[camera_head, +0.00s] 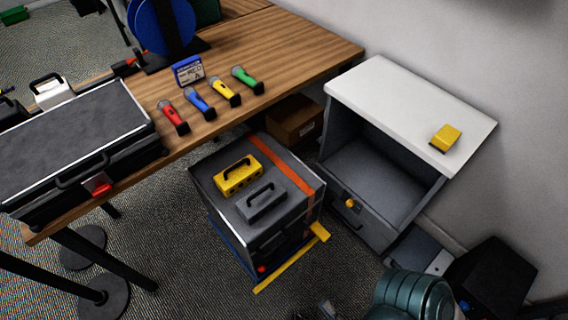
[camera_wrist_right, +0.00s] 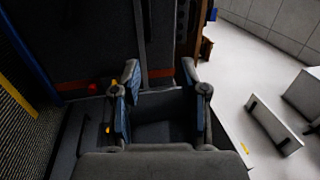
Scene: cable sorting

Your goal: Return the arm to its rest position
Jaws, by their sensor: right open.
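My right gripper (camera_wrist_right: 160,76) is open and empty in the right wrist view, its two fingers apart. In the head view, my right arm comes in at the bottom right edge, and only a small grey part that may be the gripper (camera_head: 329,309) shows at the bottom edge. It is in front of the dark case and cabinet, apart from the things on them. My left gripper is not in the head view.
A dark case (camera_head: 218,198) with yellow and grey handled boxes stands on the floor. An open drawer cabinet (camera_head: 400,100) with a yellow item on top is right of it. The wooden table (camera_head: 290,45) holds several coloured microphones and a large case (camera_head: 75,135).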

